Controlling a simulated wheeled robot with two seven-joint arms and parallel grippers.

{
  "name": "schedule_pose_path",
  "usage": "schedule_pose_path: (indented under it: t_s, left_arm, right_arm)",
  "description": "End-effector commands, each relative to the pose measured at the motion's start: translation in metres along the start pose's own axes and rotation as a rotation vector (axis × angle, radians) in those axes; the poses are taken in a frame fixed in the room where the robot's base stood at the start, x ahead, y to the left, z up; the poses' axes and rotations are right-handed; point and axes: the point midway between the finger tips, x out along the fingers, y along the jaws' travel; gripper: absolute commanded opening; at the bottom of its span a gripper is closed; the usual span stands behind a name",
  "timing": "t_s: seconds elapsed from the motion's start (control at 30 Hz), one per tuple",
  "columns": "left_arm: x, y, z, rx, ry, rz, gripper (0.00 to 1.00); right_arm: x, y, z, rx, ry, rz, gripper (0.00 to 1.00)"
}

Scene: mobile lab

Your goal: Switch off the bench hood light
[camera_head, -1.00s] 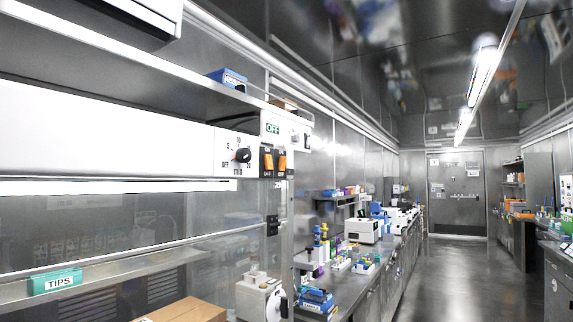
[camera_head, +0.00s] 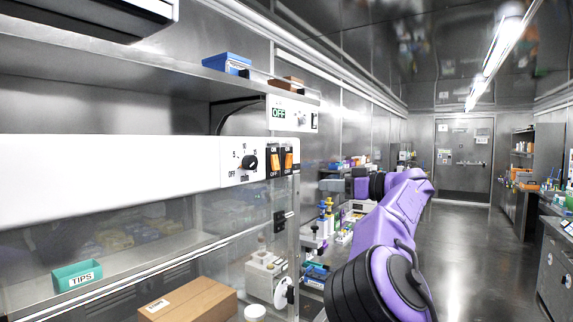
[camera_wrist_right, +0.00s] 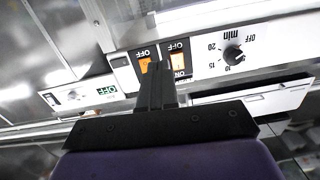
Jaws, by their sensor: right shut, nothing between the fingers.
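The hood's white front panel (camera_head: 110,175) crosses the left of the head view. At its right end are two orange rocker switches marked ON and OFF, a left one (camera_head: 275,161) and a right one (camera_head: 289,161). The wrist view shows them upside down: the head view's left switch (camera_wrist_right: 178,65) is right of my fingers, the other (camera_wrist_right: 145,65) just left and partly covered. My right gripper (camera_head: 324,186) is shut and empty, right of the panel; its fingers (camera_wrist_right: 157,75) point toward the switches. Contact cannot be told. My left gripper is out of view.
A timer knob (camera_head: 249,163) sits left of the switches. A small box marked OFF (camera_head: 292,115) is above them. Below are a green TIPS box (camera_head: 77,276) and a cardboard box (camera_head: 188,298). A glass sash edge and crowded bench lie close by; the aisle floor (camera_head: 465,235) is clear.

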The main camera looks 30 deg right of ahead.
Motion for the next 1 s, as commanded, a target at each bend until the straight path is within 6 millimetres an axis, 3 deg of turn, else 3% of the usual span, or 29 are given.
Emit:
schedule_pose_path:
  t_s: [0.03,0.1,0.2,0.57,0.67,1.0]
  left_arm:
    - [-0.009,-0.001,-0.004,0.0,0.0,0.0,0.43]
    - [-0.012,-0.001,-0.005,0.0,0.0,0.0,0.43]
    - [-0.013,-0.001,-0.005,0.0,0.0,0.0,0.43]
    - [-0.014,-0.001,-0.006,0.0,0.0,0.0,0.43]
    - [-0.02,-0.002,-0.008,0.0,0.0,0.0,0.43]
    - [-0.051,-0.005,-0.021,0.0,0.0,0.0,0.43]
  right_arm:
    - [-0.009,-0.012,-0.035,-0.025,-0.045,-0.002,0.0]
    - [-0.019,-0.024,-0.06,-0.036,-0.099,0.006,0.0]
    - [-0.026,-0.031,-0.073,-0.042,-0.14,0.018,0.0]
    - [-0.023,-0.032,-0.073,-0.041,-0.145,0.02,0.0]
    - [-0.011,-0.032,-0.073,-0.041,-0.146,0.018,0.0]
    - [0.061,-0.03,-0.065,-0.041,-0.147,0.018,0.0]
